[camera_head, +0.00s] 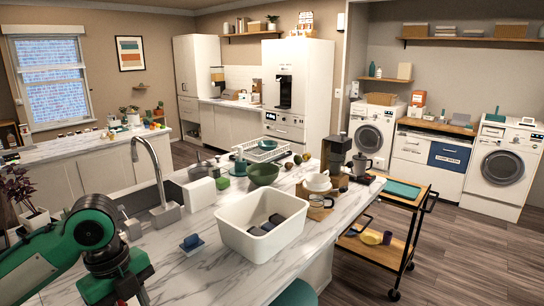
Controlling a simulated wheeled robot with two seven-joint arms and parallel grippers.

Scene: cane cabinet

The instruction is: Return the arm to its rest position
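My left arm, green and black, comes in from the lower left over the marble counter (180,262). It bends down in front of the sink, and my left gripper (130,292) is at the bottom edge of the view. Its fingertips are cut off by the frame, so I cannot see whether it is open or holds anything. My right arm and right gripper are not in view.
A white tub (262,238) with dark items inside stands on the counter, right of my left gripper. A small blue item (192,242) lies between them. The tall faucet (160,180) rises behind my arm. A wheeled cart (395,225) stands right of the counter.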

